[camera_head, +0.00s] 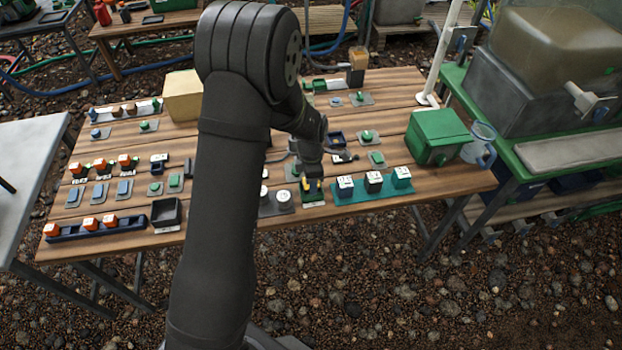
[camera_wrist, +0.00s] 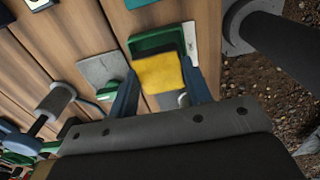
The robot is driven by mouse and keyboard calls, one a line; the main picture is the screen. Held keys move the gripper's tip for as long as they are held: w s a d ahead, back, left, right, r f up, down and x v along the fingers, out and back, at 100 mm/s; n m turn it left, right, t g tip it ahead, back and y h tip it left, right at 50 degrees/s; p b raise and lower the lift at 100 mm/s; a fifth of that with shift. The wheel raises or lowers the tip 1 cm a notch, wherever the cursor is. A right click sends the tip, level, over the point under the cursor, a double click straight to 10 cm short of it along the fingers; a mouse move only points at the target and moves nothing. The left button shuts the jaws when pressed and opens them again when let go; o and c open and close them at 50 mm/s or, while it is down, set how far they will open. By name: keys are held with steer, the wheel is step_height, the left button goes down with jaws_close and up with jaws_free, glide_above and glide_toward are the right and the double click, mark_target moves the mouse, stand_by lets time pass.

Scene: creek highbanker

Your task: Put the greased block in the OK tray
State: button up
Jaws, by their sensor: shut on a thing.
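My gripper (camera_head: 309,182) is low over the front middle of the wooden table. It is shut on a yellow-faced block (camera_wrist: 160,73), which sits between the two dark blue fingers in the wrist view. A small part of the block shows yellow in the head view. A green tray (camera_wrist: 150,42) with a white label on its right side lies just beyond and partly behind the block. The label is unreadable, and I cannot tell whether the block touches the tray. A black tray (camera_head: 156,222) with a white label stands at the table's front left.
A teal strip (camera_head: 345,197) with labelled blocks lies right of my gripper. A grey plate with white-topped pieces (camera_head: 283,197) lies to its left. A green box (camera_head: 436,134) and a blue-grey mug (camera_head: 483,140) stand at the table's right end.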

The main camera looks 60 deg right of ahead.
steer(key=shift+f, duration=0.15)
steer(key=shift+f, duration=0.45)
steer(key=shift+f, duration=0.3)
stand_by(0.4)
steer(key=shift+s+a+f, duration=0.1)
steer(key=shift+a+f, duration=0.15)
steer(key=shift+f, duration=0.35)
stand_by(0.4)
steer(key=o, duration=1.1)
steer(key=shift+s, duration=0.1)
steer(key=shift+d+r, duration=0.1)
steer(key=shift+r, duration=0.45)
steer(key=shift+d+r, duration=0.1)
steer(key=shift+r, duration=3.2)
